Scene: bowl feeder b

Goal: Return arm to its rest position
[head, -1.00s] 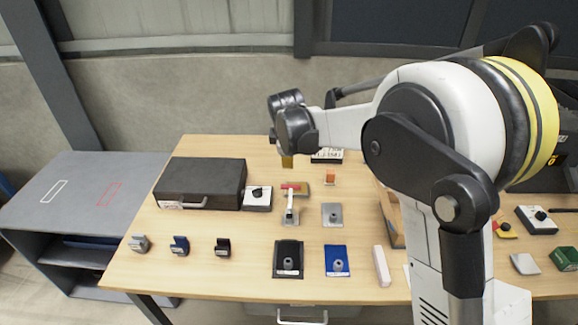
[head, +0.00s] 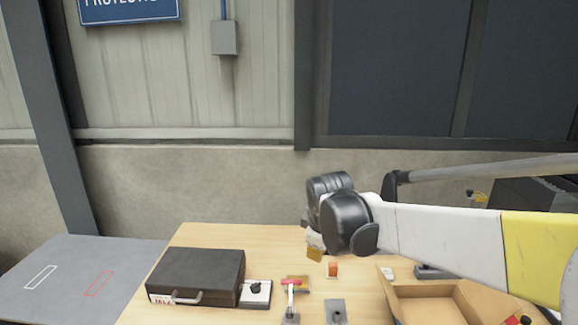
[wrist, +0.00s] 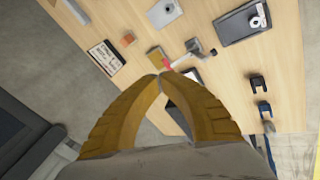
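My arm reaches in from the right in the head view, with its black wrist joint above the back of the wooden table (head: 205,237). My gripper (head: 314,254) shows there only as a small yellow piece below the wrist. In the wrist view, the two yellow fingers of my gripper (wrist: 160,76) meet at their tips, with nothing visible between them. The gripper is above the table, apart from the things on it. A red-handled clamp (wrist: 185,60) lies below and just beyond the fingertips in the wrist view.
A black case (head: 195,275) and a knob box (head: 255,293) stand left of the red-handled clamp (head: 290,284). An orange block (head: 332,269) is near the gripper. An open cardboard box (head: 440,305) stands to the right. A grey bench (head: 75,265) is at far left.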

